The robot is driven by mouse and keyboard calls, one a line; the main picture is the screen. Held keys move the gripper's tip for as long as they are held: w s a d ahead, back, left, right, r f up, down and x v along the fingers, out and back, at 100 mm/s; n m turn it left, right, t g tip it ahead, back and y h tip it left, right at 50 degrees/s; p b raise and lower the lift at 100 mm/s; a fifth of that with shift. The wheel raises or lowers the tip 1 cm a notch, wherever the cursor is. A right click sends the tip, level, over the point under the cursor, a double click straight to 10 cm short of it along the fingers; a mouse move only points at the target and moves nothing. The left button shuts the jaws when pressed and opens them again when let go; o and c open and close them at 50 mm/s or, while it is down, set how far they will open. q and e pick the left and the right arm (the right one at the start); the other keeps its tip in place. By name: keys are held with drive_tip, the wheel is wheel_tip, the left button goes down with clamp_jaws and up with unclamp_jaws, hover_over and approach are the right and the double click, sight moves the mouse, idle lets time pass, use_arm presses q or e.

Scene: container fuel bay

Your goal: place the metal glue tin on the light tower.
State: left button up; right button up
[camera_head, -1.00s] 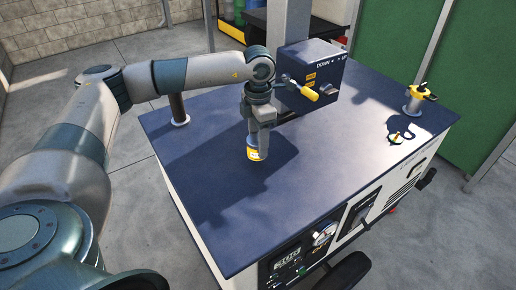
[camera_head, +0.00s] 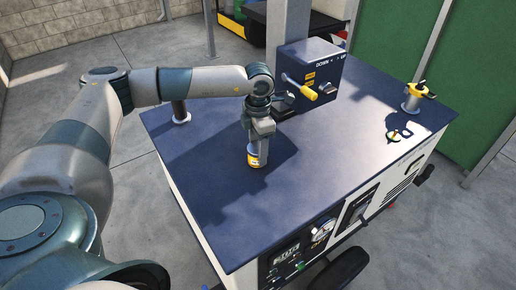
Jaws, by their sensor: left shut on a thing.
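The metal glue tin (camera_head: 256,160) is small, with a yellow, white and orange label. It is upright at the tip of my left gripper (camera_head: 258,146), which points straight down and is shut on it. The tin is at or just above the dark blue top of the light tower (camera_head: 300,185); I cannot tell whether it touches. The gripper hides the tin's upper part. My right gripper is not in view.
A control box (camera_head: 318,72) with a yellow-handled lever and a grey mast (camera_head: 288,30) stand behind the gripper. A yellow-capped filler neck (camera_head: 412,98) and a loose cap or key (camera_head: 398,135) are at the right. The front of the top is clear.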

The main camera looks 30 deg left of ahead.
use_arm(q)
drive_tip(key=o, duration=1.1)
drive_tip(key=shift+f, duration=0.1)
drive_tip(key=shift+o, duration=0.2)
drive_tip(key=shift+r, duration=0.3)
wheel_tip(320, 180, up, 10)
drive_tip(key=b, duration=0.4)
drive_tip(key=shift+r+b, duration=0.1)
drive_tip(key=shift+b, duration=0.2)
drive_tip(key=shift+r, duration=0.75)
